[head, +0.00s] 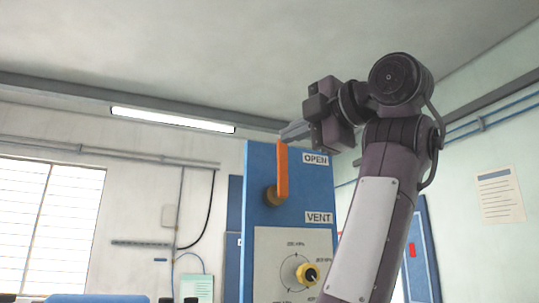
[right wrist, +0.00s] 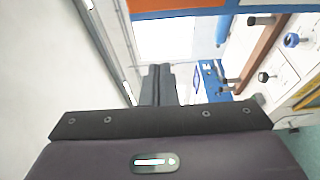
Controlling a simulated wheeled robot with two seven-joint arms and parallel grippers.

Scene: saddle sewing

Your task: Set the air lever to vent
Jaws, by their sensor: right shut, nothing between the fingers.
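The air lever (head: 282,172) is an orange handle on a brass-coloured pivot, mounted on a blue panel (head: 262,218). It stands upright, pointing up, beside the OPEN label (head: 315,159). The VENT label (head: 319,218) is lower on the panel. My right gripper (head: 291,131) is at the lever's upper end, to its upper right in the head view; I cannot tell whether they touch. In the right wrist view its fingers (right wrist: 158,72) are shut with nothing between them. An orange strip, perhaps the lever, crosses the top of that view. My left gripper is not in view.
Below the lever is a pressure dial plate (head: 270,262) with a yellow-rimmed knob (head: 307,274). My right arm covers the panel's right side. A window (head: 45,225) and wall pipes are far behind. Space left of the panel looks clear.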

